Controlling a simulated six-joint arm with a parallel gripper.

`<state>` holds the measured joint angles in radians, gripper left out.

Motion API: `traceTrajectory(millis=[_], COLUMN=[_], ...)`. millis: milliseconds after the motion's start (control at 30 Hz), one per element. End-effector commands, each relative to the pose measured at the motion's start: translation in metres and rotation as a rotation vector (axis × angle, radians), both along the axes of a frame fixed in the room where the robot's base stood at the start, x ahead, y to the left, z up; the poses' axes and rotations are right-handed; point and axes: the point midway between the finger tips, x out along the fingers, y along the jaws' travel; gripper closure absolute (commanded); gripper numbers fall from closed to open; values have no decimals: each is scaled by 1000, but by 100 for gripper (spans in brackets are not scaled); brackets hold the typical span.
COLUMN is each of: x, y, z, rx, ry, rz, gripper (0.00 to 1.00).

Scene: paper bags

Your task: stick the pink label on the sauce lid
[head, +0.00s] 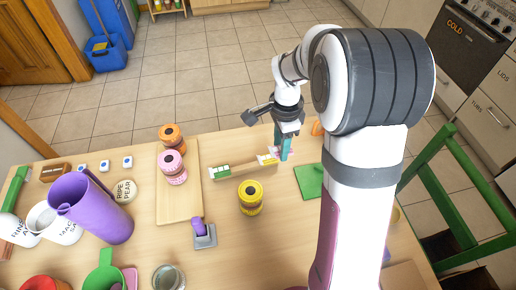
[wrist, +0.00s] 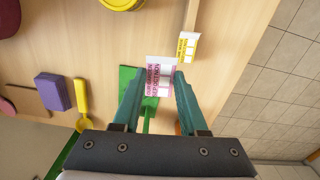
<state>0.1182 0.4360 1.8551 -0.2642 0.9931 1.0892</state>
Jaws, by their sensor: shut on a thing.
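My gripper (head: 284,156) has teal fingers and hangs at the right end of a wooden label rack (head: 243,172). In the wrist view my gripper (wrist: 161,75) is shut on a pink-and-white label (wrist: 158,82), held between the fingertips. A yellow label (wrist: 187,47) stands just beyond it at the rack's end. A green label (head: 219,171) is at the rack's left end. No lid can be surely read as the sauce lid; a round lid (head: 125,191) at left reads "RIPE PEAR".
A yellow stacked tub (head: 250,198) stands in front of the rack. Orange (head: 171,135) and pink (head: 173,167) tubs stand on a wooden board (head: 180,207). A green square (head: 309,181) lies right.

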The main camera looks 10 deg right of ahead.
Motion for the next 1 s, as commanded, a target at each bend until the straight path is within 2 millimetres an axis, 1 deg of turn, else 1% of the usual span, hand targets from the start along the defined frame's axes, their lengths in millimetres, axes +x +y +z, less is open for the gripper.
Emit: traceTrajectory(millis=[33,67,100,167,267,300,400,500,533,667,1000], x=[-2,-4,-7,-11,-25,-31,-50,-66,-70,-74,-74], y=[-6,-9,-8,-1,27,39,69,89,92,97,96], z=[4,6,9,13,20,23,28,32,32,26,-10], rx=[-1,-1,0,0,0,0,0,-1,-1,0,0], ry=[-2,-2,-1,-1,-1,-1,-1,-2,0,2,3], rz=[-3,-1,7,31,101,133,214,273,284,298,295], gripper=[100,100,100,100,100,100,100,100,100,100,100])
